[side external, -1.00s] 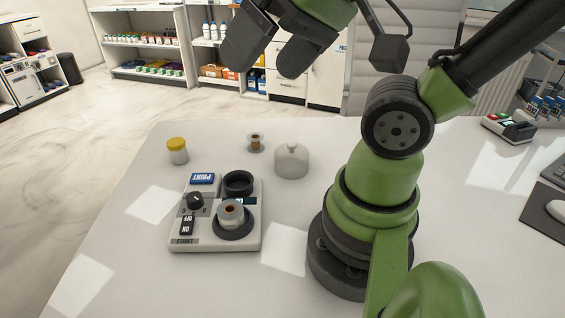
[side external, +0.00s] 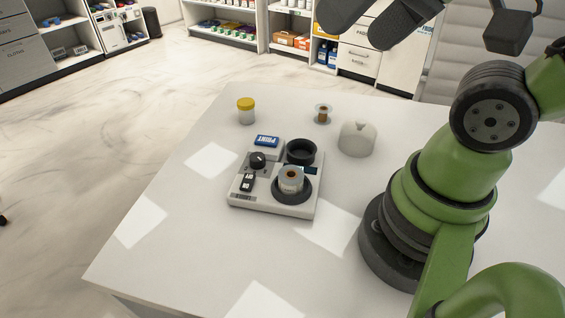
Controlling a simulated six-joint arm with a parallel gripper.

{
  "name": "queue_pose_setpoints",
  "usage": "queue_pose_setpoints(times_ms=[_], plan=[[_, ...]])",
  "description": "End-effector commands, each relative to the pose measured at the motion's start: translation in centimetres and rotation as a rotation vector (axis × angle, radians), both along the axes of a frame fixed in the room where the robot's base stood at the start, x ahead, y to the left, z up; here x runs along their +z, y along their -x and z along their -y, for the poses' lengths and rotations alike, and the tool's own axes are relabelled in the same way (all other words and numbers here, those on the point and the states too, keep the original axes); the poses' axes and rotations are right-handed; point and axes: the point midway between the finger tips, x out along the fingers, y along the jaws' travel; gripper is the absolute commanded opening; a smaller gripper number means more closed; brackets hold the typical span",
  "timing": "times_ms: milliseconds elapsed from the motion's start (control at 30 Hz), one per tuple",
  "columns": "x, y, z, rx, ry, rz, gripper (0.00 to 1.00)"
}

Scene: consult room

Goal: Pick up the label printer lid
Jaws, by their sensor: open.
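A pale, translucent dome with a small knob on top, which looks like the label printer lid (side external: 357,140), stands upright on the white table. The label printer (side external: 240,203) lies to its left, a flat white unit with a blue PRINT button, a black dial, an ON/OFF switch and a black ring-shaped holder. A label roll (side external: 291,180) sits uncovered on the printer's round black base. My gripper (side external: 352,32) is at the top edge, high above the table and clear of the lid. Its dark fingers are apart and empty, partly cut off by the frame.
A yellow-capped jar (side external: 246,111) and a small spool (side external: 323,114) stand on the table (side external: 185,225) behind the printer. The spool is close to the lid's left. My arm's base stands right of the lid. The front left of the table is clear.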

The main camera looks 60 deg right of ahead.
Motion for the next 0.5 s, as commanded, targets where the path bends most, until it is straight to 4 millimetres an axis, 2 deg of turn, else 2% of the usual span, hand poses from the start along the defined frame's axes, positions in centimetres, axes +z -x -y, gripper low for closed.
queue_pose_setpoints(times_ms=[267, 367, 500], plan=[[0.0, -0.2, 0.1, -0.001, 0.006, -0.004, 1.00], [-0.4, -1.1, 0.9, -0.004, 0.041, -0.031, 1.00], [-1.7, -3.7, 3.5, 0.003, 0.140, -0.118, 1.00]])
